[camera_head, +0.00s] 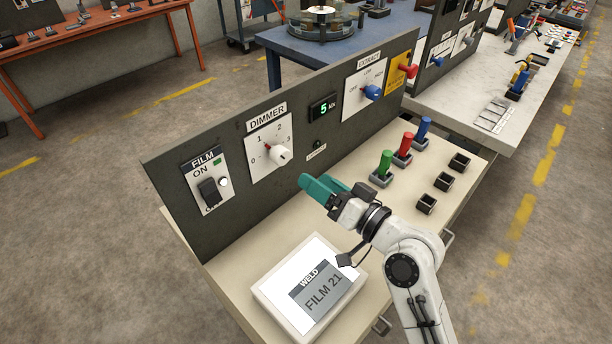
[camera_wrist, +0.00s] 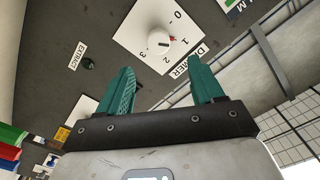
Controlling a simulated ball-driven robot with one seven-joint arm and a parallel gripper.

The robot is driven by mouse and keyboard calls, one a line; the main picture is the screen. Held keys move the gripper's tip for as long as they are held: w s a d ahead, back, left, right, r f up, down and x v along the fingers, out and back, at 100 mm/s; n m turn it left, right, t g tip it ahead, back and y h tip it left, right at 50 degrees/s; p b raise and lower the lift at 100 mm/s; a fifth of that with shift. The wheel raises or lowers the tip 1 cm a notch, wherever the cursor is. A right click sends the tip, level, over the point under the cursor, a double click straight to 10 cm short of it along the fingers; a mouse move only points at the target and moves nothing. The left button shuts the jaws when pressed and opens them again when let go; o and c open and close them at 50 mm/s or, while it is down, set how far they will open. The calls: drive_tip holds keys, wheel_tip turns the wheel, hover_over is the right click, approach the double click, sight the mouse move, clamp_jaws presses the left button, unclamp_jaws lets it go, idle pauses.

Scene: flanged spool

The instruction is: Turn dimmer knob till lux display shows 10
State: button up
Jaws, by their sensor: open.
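The dimmer knob (camera_head: 280,155) is white, on a white plate numbered from 0 on the dark upright panel. Its red mark points roughly toward 1. The lux display (camera_head: 323,108) shows a green 5. In the wrist view the knob (camera_wrist: 158,45) lies ahead, just beyond and between the fingertips. My gripper (camera_head: 312,183) has teal fingers and is in front of the panel, below and right of the knob in the head view, apart from it. In the wrist view my gripper (camera_wrist: 161,64) is open, with nothing between its fingers.
A film switch (camera_head: 208,190) is left of the knob; a blue extract knob (camera_head: 372,92) and red knob (camera_head: 408,71) are right. Green (camera_head: 385,165), red and blue handles stand on the bench. A lit film viewer (camera_head: 310,285) lies at the front.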

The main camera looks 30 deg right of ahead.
sight(285, 157)
drive_tip(key=w+a+n, duration=0.1)
drive_tip(key=w, duration=0.2)
drive_tip(key=w+a+n+b, duration=0.1)
drive_tip(key=w+n, duration=0.1)
drive_tip(key=w, duration=0.1)
drive_tip(key=w+a+n+b, duration=0.1)
drive_tip(key=w+n, duration=0.1)
drive_tip(key=w, duration=0.1)
drive_tip(key=shift+w+r, duration=0.1)
drive_tip(key=shift+w, duration=0.25)
